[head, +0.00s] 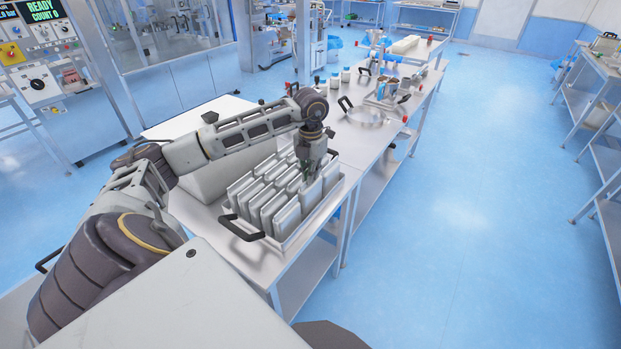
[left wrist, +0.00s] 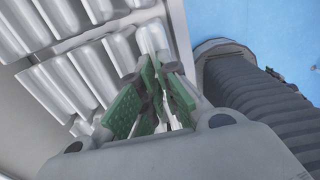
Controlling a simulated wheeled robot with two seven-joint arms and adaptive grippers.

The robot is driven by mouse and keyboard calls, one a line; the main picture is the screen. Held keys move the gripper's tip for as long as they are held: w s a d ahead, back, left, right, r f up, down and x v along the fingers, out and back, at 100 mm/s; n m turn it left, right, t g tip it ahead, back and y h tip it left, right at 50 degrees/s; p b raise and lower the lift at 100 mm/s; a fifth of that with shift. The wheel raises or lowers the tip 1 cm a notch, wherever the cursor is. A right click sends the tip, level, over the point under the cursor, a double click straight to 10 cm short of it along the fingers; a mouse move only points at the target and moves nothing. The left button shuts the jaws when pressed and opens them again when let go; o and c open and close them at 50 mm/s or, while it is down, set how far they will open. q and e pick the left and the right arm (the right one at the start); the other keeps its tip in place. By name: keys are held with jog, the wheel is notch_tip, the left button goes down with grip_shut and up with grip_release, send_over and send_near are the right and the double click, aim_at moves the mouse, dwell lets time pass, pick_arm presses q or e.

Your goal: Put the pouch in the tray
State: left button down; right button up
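The tray (head: 228,206) is a shallow metal tray with dark handles, standing on a steel table. It is filled with rows of upright pale grey pouches (head: 286,216), which also show in the left wrist view (left wrist: 70,83). My left gripper (head: 309,178) points down into the right part of the tray, among the pouches. One pouch (left wrist: 151,37) stands just beyond the fingertips. The fingertips are partly hidden in the head view by a pouch (head: 311,195). My right gripper is not in view.
A large pale box (head: 205,160) stands left of the tray. The blue floor (head: 480,200) on the right is clear, with shelving (head: 600,110) at the far right.

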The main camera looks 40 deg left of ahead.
pick_arm(q)
jog(key=shift+f, duration=1.1)
jog(key=c, duration=1.6)
grip_release()
jog(key=shift+c, duration=0.2)
jog(key=shift+r, duration=0.3)
notch_tip(320, 180, up, 9)
jog(key=shift+f+b, duration=0.1)
jog(key=shift+b, duration=0.45)
jog(key=shift+r, duration=1.45)
